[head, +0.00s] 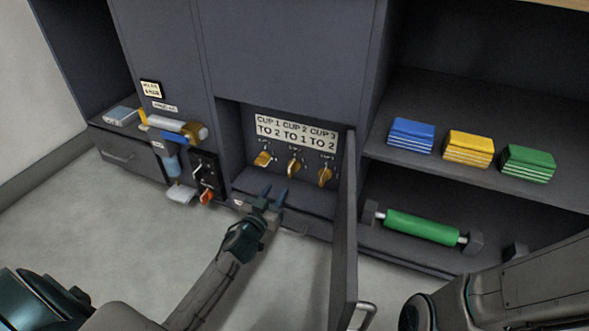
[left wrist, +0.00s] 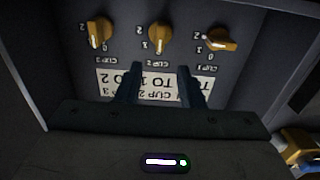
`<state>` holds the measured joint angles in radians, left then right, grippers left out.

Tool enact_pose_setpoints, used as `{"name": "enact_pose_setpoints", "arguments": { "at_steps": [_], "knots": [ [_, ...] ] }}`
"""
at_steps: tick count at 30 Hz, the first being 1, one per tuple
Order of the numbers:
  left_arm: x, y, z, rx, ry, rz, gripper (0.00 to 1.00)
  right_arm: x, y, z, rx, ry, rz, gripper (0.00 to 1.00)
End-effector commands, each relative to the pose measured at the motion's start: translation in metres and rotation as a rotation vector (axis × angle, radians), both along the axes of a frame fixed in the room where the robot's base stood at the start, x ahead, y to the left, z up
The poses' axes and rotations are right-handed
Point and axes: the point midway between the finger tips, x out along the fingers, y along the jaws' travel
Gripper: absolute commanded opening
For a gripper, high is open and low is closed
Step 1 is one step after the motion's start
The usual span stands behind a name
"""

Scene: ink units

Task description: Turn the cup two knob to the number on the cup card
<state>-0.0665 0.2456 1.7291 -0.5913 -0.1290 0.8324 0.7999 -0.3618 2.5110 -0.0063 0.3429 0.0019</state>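The yellow cup two knob (head: 294,168) is the middle of three on the panel in the open recess. The white cup card (head: 296,132) above the knobs reads cup 1 to 2, cup 2 to 1, cup 3 to 2. My left gripper (head: 275,193) is open and empty at the recess front, below and short of the knobs. The left wrist view shows its two fingers (left wrist: 158,80) apart, in front of the card. My right gripper is out of view.
The cup one knob (head: 263,159) and cup three knob (head: 326,176) flank the middle one closely. An open door (head: 344,240) stands out right of the recess. Shelves at right hold blue, yellow and green stacks and a green roller (head: 421,227). Floor lies clear in front.

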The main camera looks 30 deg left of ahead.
Motion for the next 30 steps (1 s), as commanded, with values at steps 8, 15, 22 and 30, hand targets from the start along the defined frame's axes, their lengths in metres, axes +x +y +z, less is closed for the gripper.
{"name": "enact_pose_setpoints", "arguments": {
  "at_steps": [8,15,22,30],
  "knots": [
    [0.039,0.002,0.004,-0.002,-0.002,0.001,0.35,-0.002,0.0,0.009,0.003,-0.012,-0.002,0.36],
    [0.082,0.004,0.002,-0.002,0.0,0.001,0.35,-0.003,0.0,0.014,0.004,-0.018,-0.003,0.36],
    [0.104,0.006,0.001,-0.001,0.0,0.0,0.35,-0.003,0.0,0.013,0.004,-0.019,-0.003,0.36],
    [0.107,0.006,0.0,-0.001,0.001,0.0,0.35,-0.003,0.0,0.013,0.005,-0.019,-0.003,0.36]
  ]
}}
